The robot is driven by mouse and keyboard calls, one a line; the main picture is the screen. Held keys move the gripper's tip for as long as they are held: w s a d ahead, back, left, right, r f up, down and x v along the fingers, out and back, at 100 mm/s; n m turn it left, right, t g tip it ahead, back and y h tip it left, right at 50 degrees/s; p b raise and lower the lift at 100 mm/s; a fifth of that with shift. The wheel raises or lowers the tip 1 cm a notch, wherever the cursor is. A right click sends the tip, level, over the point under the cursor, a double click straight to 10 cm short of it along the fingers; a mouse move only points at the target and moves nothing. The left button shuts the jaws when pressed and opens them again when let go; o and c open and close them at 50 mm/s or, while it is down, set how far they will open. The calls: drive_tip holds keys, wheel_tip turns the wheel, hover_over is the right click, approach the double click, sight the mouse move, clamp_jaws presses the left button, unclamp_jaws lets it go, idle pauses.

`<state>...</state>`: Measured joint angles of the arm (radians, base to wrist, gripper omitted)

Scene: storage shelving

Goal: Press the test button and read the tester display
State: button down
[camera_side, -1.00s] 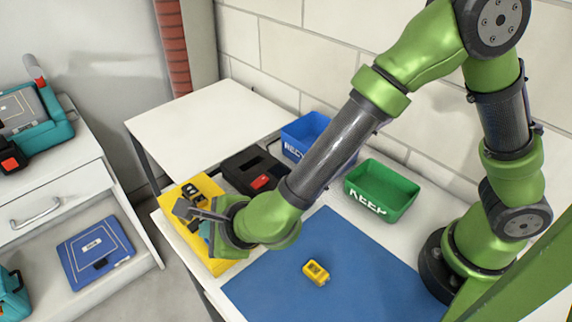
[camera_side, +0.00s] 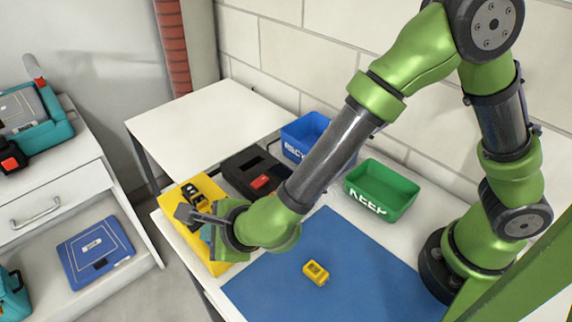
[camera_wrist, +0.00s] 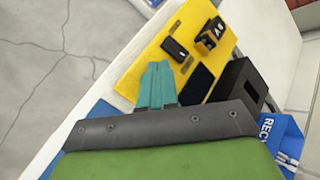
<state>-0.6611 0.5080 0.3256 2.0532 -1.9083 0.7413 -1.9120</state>
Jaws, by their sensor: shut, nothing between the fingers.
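A black box with a red patch (camera_side: 262,182) stands beside the yellow board (camera_side: 217,267) in the side view; I cannot tell whether the red patch is a button. The box shows dark in the wrist view (camera_wrist: 240,82). On the board, the wrist view shows a small black block (camera_wrist: 174,49), a black-and-yellow battery marked A6 (camera_wrist: 207,38) and a dark flat panel (camera_wrist: 196,85). My gripper (camera_wrist: 158,66) has its teal fingers shut and empty over the board, near the block and panel. No display reading is legible.
A yellow battery (camera_side: 316,272) lies on the blue mat (camera_side: 350,245). A blue recycle bin (camera_side: 300,135) and a green keep bin (camera_side: 382,188) stand along the wall side. The white table (camera_side: 205,115) behind is clear.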

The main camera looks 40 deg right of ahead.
drive_tip(key=shift+f, duration=0.4)
idle(0.5)
drive_tip(key=shift+r, duration=0.85)
drive_tip(key=shift+r, duration=2.5)
